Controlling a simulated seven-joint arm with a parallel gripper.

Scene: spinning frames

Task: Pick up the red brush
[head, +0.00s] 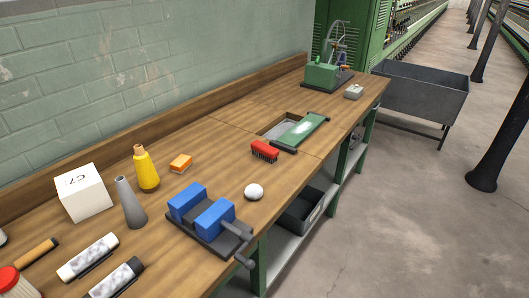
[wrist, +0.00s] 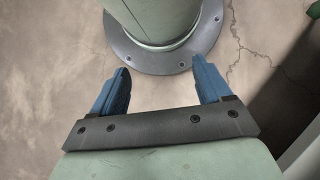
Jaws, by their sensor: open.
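The red brush (head: 265,149) lies on the wooden workbench in the head view, bristles downward. My gripper (wrist: 163,85) shows only in the wrist view. Its two blue fingers are apart with nothing between them. It hangs over the concrete floor, close to a round green column on a bolted grey flange. The brush is not in the wrist view, and my gripper is not in the head view.
A green machine (head: 321,76) stands at the far end. Bare wood lies in front of the brush.

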